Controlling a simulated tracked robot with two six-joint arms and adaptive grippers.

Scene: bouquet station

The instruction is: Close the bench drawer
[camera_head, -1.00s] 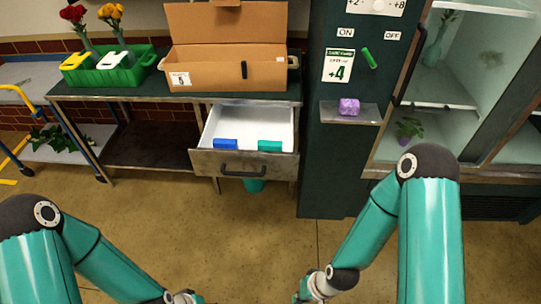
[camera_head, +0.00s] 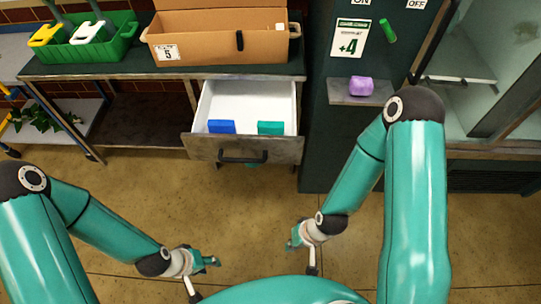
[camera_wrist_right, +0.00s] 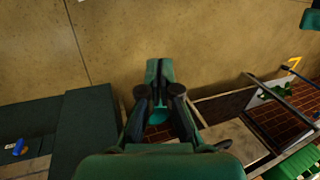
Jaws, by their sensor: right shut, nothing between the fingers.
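The bench drawer (camera_head: 203,108) stands pulled out from under the bench, with its white inside showing. Its grey front carries a dark bar handle (camera_head: 243,157). A blue block (camera_head: 221,127) and a teal block (camera_head: 271,128) are in the drawer, just behind the front. My left gripper (camera_head: 212,262) is below and left of the handle in the head view, apart from the drawer; its finger gap is unclear. My right gripper (camera_head: 292,241) is below and right of the handle, also apart. In the right wrist view its fingers (camera_wrist_right: 158,72) are together, with nothing between them.
On the bench (camera_head: 100,70) stand a cardboard box (camera_head: 200,50) and a green crate (camera_head: 75,52). A dark green cabinet (camera_head: 320,140) with a small shelf and a purple block (camera_head: 361,86) stands right of the drawer. The floor (camera_head: 235,210) before the drawer is clear.

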